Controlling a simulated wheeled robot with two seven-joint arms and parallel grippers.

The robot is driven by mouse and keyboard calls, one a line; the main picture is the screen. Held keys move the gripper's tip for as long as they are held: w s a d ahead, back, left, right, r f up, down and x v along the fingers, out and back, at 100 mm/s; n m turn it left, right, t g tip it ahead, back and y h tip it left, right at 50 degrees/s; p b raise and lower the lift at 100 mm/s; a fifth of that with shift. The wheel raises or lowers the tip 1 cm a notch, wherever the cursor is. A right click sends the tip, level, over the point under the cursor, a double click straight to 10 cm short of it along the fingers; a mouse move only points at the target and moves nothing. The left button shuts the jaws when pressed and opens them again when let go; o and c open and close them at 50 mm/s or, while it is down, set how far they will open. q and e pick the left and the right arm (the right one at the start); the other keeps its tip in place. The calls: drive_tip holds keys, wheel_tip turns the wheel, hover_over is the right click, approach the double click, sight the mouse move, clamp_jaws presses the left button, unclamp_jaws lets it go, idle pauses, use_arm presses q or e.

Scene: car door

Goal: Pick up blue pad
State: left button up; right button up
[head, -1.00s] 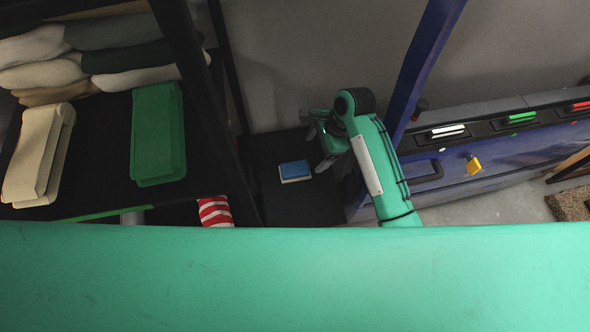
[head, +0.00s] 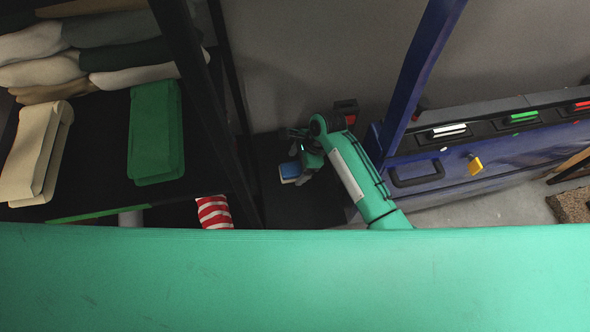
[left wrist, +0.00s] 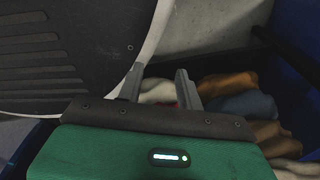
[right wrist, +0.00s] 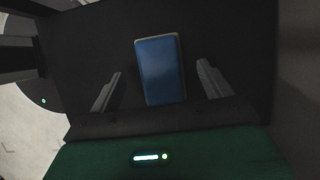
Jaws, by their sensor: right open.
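The blue pad (head: 290,170) has a pale base edge and lies on a black surface in the head view, partly hidden by my right gripper (head: 304,167). In the right wrist view the blue pad (right wrist: 161,71) lies between and just beyond the two open fingers of my right gripper (right wrist: 158,88), which do not visibly touch it. My left gripper (left wrist: 160,85) shows in the left wrist view with its two fingers apart and nothing between them. It is not seen in the head view.
A black shelf (head: 95,195) at the left holds a green pad (head: 155,130), a beige pad (head: 35,150) and stacked rolled cloths. A blue frame post (head: 420,75) and a blue bench (head: 500,170) stand right of my right arm. Cloth rolls (left wrist: 235,95) lie beyond my left gripper.

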drive_tip(key=shift+x, duration=1.05)
use_arm(q)
drive_tip(key=shift+d, duration=0.7)
use_arm(e)
drive_tip(key=shift+f, duration=0.1)
